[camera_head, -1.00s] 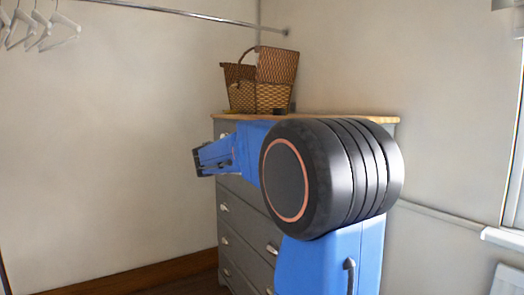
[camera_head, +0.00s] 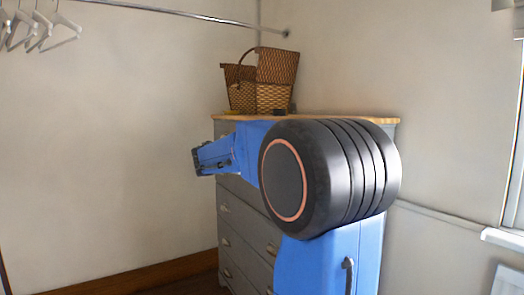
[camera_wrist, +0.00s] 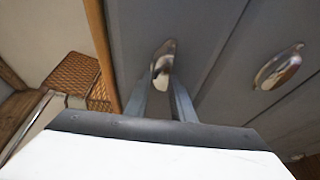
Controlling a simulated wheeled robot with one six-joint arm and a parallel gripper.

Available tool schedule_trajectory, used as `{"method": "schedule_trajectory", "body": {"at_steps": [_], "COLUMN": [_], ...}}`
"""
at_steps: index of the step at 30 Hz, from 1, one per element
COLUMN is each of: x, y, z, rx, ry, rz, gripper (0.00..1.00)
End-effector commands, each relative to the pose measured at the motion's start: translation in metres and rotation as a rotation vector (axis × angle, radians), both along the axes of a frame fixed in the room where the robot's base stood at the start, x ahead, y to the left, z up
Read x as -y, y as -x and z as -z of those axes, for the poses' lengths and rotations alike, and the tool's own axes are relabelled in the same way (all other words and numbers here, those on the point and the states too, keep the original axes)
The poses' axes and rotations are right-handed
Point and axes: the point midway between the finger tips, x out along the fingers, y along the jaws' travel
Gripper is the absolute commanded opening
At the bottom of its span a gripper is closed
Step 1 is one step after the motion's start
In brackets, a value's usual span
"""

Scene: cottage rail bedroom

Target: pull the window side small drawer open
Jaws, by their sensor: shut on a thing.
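The grey dresser (camera_head: 240,215) with a wooden top stands in the corner. My blue arm hides its upper front in the head view, including the small drawers. In the wrist view, the grey drawer front (camera_wrist: 205,30) fills the upper part. A shiny metal drawer handle (camera_wrist: 163,58) lies between the fingertips of my gripper (camera_wrist: 163,85). The fingers are shut on this handle. Whether the drawer stands out from the dresser cannot be told. My fingertips cannot be made out in the head view.
A second metal handle (camera_wrist: 278,68) is on a neighbouring drawer front. Wicker baskets (camera_head: 260,95) stand on the dresser top. A window (camera_head: 516,190) is at the right. White hangers (camera_head: 40,28) hang from a rail at upper left. A bare wall is at the left.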

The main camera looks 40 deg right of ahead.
Motion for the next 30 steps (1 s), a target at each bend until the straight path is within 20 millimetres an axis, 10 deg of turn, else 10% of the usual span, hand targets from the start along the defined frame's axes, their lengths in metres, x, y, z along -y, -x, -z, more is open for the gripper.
{"method": "schedule_trajectory", "body": {"at_steps": [30], "x": [-0.219], "y": [-0.053], "z": [0.009], "rx": [-0.011], "ry": [-0.007], "rz": [0.003], "gripper": [0.00]}}
